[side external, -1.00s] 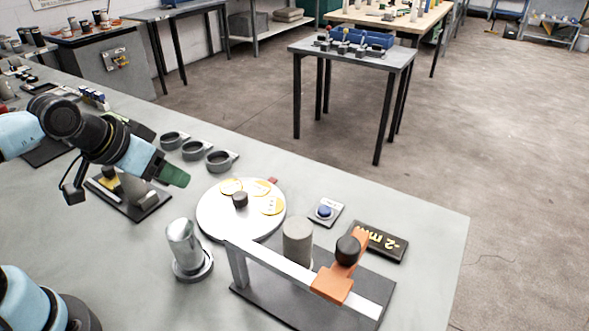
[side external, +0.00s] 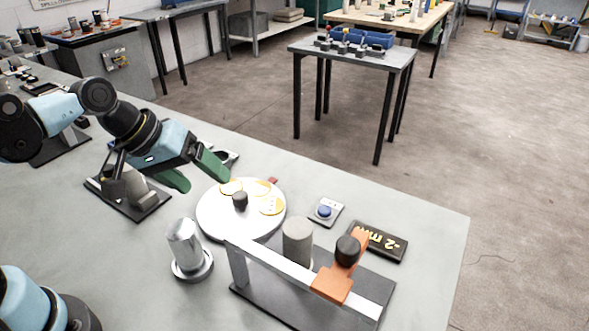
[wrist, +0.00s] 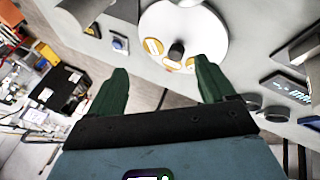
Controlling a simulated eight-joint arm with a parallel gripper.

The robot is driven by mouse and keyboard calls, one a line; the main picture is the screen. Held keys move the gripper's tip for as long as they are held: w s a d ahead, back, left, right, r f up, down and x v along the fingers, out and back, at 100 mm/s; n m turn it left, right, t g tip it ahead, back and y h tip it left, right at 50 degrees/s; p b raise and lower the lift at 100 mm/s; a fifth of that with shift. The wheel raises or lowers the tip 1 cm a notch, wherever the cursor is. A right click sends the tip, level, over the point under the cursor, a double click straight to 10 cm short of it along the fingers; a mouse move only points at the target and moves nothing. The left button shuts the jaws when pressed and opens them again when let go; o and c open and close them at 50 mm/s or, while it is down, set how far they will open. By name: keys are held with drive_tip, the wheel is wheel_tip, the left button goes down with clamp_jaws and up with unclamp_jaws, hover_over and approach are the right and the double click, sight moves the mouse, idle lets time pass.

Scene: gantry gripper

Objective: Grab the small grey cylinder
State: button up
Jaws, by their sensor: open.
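A matte grey cylinder (side external: 298,240) stands upright behind the pale bar of a dark-based fixture, right of the turntable. A shiny silver cylinder (side external: 183,244) stands on a round foot at front left. A small dark cylinder-shaped piece (side external: 240,200) sits mid-disc on the white turntable (side external: 208,220); it also shows in the wrist view (wrist: 176,52). I cannot tell for sure which is meant; the matte one fits best. My gripper (side external: 204,183) has green fingers, open and empty, above the table left of the turntable. In the wrist view my gripper (wrist: 160,66) points toward the disc.
An orange clamp (side external: 335,284) with a black knob sits on the fixture bar. A blue button (side external: 324,211) and a black display (side external: 377,241) lie near the table's right edge. Yellow round labels lie on the disc. Bare table (side external: 430,225) lies at the right.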

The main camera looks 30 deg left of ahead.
sight(310, 248)
drive_tip(key=w+d+n+g+h, duration=0.1)
drive_tip(key=d+n+g+h, duration=0.1)
drive_tip(key=d, duration=0.3)
drive_tip(key=w+d+n+g+h, duration=0.1)
drive_tip(key=d+n+g+h, duration=0.1)
drive_tip(key=d+n+h, duration=0.2)
drive_tip(key=w+d+n+g+h, duration=0.1)
drive_tip(key=w+d+n+h, duration=0.1)
drive_tip(key=d+n, duration=0.3)
drive_tip(key=shift+d+f+g+h, duration=0.3)
drive_tip(key=shift+d+g+h, duration=0.1)
drive_tip(key=shift+d+h, duration=0.25)
drive_tip(key=shift+d+n+g+h, duration=0.4)
drive_tip(key=shift+n+h, duration=0.1)
drive_tip(key=shift+h, duration=0.05)
drive_tip(key=shift+f, duration=2.15)
wheel_tip(310, 248, down, 3)
drive_tip(key=shift+r, duration=0.1)
drive_tip(key=shift+x, duration=1.25)
drive_tip(key=shift+d, duration=0.3)
